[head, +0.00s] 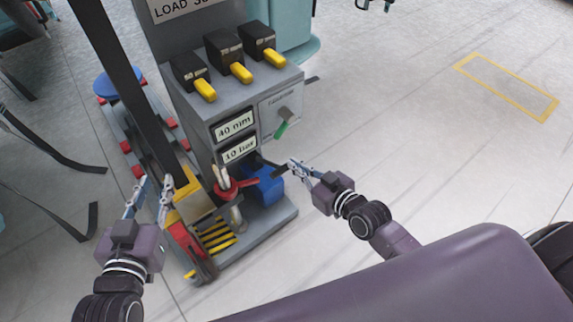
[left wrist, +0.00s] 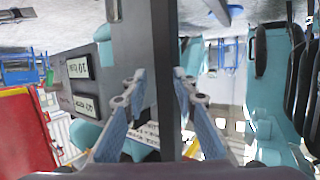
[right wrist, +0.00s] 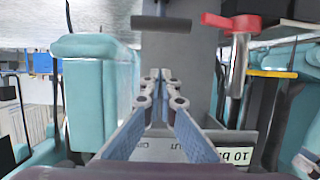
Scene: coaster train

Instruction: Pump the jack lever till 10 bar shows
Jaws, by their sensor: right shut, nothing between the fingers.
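The jack lever, a dark bar (head: 270,168), sticks out above the blue pump body (head: 265,188) on the grey console (head: 212,100). Its dark grip (right wrist: 160,23) crosses the top of the right wrist view. The lower display (head: 240,149) reads 10 bar; it is partly cut off in the right wrist view (right wrist: 238,156). My right gripper (head: 291,165) is shut and empty, close to the lever's end; contact is unclear. My left gripper (head: 153,184) is open, left of the console. A dark upright strip (left wrist: 165,70) shows between its fingers, depth unclear.
The upper display (head: 234,126) reads about 40, unit unclear. A red-handled valve (head: 224,184) sits left of the pump. Black switches with yellow levers (head: 240,72) line the console top. A green-handled selector (head: 282,127) is on the right panel. The floor to the right is clear.

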